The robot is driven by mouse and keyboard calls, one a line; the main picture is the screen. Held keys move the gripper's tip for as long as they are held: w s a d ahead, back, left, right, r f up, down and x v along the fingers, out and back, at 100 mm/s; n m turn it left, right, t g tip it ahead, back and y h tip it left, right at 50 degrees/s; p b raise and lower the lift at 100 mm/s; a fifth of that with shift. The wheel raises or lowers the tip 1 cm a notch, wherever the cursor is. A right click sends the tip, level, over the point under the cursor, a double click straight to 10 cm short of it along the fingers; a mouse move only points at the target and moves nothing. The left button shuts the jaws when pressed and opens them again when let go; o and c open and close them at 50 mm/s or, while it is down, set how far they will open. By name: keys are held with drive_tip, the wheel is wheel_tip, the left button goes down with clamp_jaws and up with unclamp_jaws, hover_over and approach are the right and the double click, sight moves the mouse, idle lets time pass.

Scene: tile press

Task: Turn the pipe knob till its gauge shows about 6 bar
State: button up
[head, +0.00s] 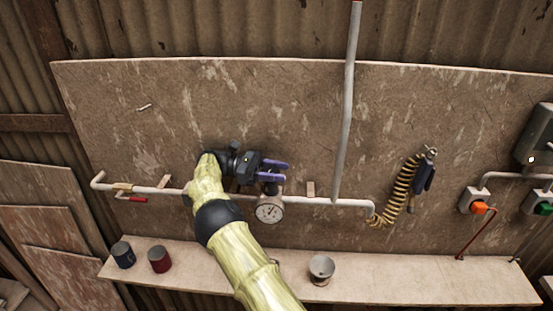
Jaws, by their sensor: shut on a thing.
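The white pipe (325,201) runs along the brown board. The round white gauge (269,211) hangs on it near the middle; its dial is too small to read surely. The dark pipe knob (270,188) sits just above the gauge, mostly hidden by my fingers. My gripper (275,171), with purple fingers, comes in from the left and is shut on the knob. My arm covers part of the pipe left of the gauge.
A red-handled valve (137,199) is on the pipe at left. A shelf (420,287) below carries a blue can (123,255), a red can (159,259) and a grey can (321,269). A yellow coiled hose (404,190) hangs at right. The board above my gripper is clear.

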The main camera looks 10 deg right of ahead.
sight(277, 170)
drive_tip(key=shift+f+g+y+p, duration=0.1)
drive_tip(key=shift+g+y+p, duration=0.25)
drive_tip(key=shift+p, duration=0.3)
drive_tip(key=o, duration=1)
wheel_tip(277, 170, up, 10)
drive_tip(key=shift+r, duration=0.1)
